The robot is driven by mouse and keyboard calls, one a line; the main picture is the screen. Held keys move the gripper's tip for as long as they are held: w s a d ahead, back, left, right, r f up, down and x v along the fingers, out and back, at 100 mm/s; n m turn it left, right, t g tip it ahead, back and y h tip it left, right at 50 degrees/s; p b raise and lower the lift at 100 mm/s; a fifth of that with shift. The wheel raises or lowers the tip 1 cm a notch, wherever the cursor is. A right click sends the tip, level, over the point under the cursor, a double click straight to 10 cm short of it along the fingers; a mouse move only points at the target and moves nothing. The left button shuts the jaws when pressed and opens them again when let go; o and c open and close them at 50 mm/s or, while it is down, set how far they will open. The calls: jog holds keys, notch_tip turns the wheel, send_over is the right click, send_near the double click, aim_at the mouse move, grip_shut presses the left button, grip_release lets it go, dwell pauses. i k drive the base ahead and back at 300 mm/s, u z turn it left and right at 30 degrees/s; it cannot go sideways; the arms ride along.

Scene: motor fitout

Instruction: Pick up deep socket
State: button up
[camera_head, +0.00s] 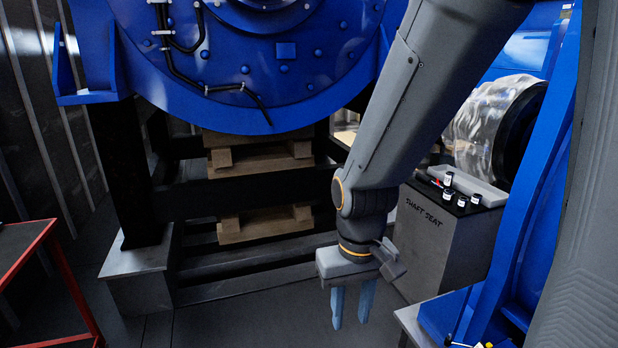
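My gripper (350,322) hangs below my arm with its two blue fingers pointing down. The fingers are apart, and nothing shows between them. It is in front of the grey box marked "SHAFT SEAT" (440,245), a little to its left. Several small dark cylinders with pale tops or labels, such as the one at the back (448,179), stand on that box's top. They are too small for me to tell whether one is the deep socket. I cannot identify the deep socket with certainty anywhere in view.
A large blue motor housing (270,75) stands on a dark frame (250,189) with wooden blocks (264,224) behind. Another blue machine (540,190) closes off the right. A red-edged table (50,235) is at the left. Floor (250,315) is clear left of my gripper.

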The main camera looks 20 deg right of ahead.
aim_at(449, 176)
jog(key=i, duration=2.15)
jog(key=z, duration=2.4)
